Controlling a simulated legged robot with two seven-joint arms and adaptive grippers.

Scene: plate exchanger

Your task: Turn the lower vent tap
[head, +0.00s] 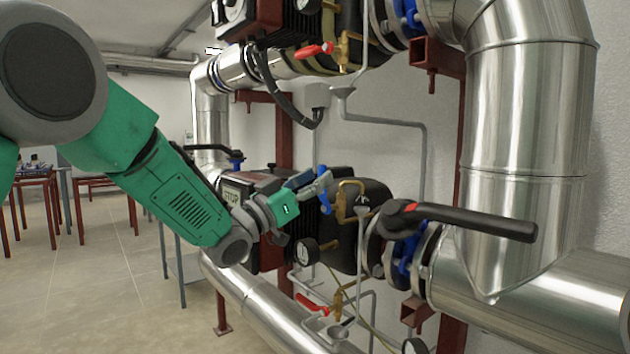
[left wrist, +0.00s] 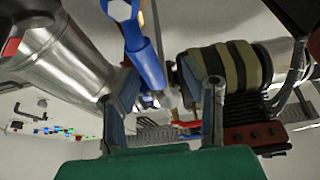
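The lower vent tap appears to be the brass fitting (head: 347,197) on the lower pump, with a blue lever (head: 325,199) in front of it. My left gripper (head: 323,184) is at this lever, and its fingers partly hide it. In the left wrist view the blue lever (left wrist: 146,58) runs down from the top towards the space between my two finger tips (left wrist: 168,80). The fingers stand apart, one on each side of the lever's lower end. I cannot tell whether either touches it. My right gripper is in neither view.
A black valve lever (head: 470,220) juts out on the right. A red-handled tap (head: 313,303) and a pressure gauge (head: 306,252) sit below my gripper; another red-handled tap (head: 315,50) is above. Thick silver pipes (head: 525,120) fill the right. Open floor (head: 100,290) lies at left.

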